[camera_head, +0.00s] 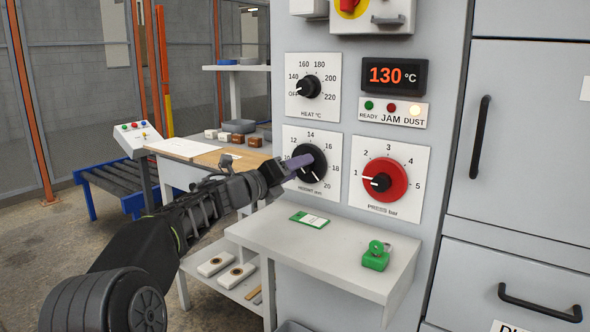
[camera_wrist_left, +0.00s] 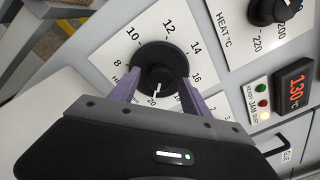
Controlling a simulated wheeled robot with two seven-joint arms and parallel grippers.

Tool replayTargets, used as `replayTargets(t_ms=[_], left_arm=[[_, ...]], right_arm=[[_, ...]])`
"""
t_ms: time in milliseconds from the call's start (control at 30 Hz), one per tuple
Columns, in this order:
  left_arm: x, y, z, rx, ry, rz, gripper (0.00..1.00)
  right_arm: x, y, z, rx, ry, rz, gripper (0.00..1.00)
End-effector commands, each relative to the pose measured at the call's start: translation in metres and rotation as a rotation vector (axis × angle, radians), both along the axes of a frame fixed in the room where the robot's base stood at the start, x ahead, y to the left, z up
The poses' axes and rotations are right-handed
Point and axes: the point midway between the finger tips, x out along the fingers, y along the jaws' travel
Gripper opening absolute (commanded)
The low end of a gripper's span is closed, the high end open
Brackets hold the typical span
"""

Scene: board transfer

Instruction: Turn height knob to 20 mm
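The height knob (camera_head: 318,162) is a round black dial on a white plate marked in mm, on the grey machine front. It also shows in the wrist view (camera_wrist_left: 160,58). Its white pointer line is at the lower right in the head view, close to the 20 mark; in the wrist view it also lies close to 20. My left gripper (camera_head: 297,162) is at the knob, its purple fingers on opposite sides of it (camera_wrist_left: 161,84) and apparently touching it. Part of the knob's left side is hidden by a finger. My right gripper is out of view.
Above is the heat knob (camera_head: 308,87) with a display reading 130 °C (camera_head: 394,76). A red press knob (camera_head: 385,181) is to the right. Below, a grey shelf (camera_head: 335,248) holds a green-and-white card (camera_head: 310,220) and a green padlock-like item (camera_head: 376,258).

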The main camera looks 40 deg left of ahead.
Motion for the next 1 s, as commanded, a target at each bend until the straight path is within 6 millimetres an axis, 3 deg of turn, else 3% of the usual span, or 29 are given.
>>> replayTargets(t_ms=[367,800,1000], left_arm=[[-0.007,0.001,0.001,-0.001,-0.001,0.002,0.56],[-0.071,0.005,0.001,0.0,-0.001,0.001,0.56],[-0.078,0.005,0.0,-0.001,0.0,0.0,0.56]], right_arm=[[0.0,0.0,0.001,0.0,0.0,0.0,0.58],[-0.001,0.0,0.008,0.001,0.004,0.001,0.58],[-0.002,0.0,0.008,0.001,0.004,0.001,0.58]])
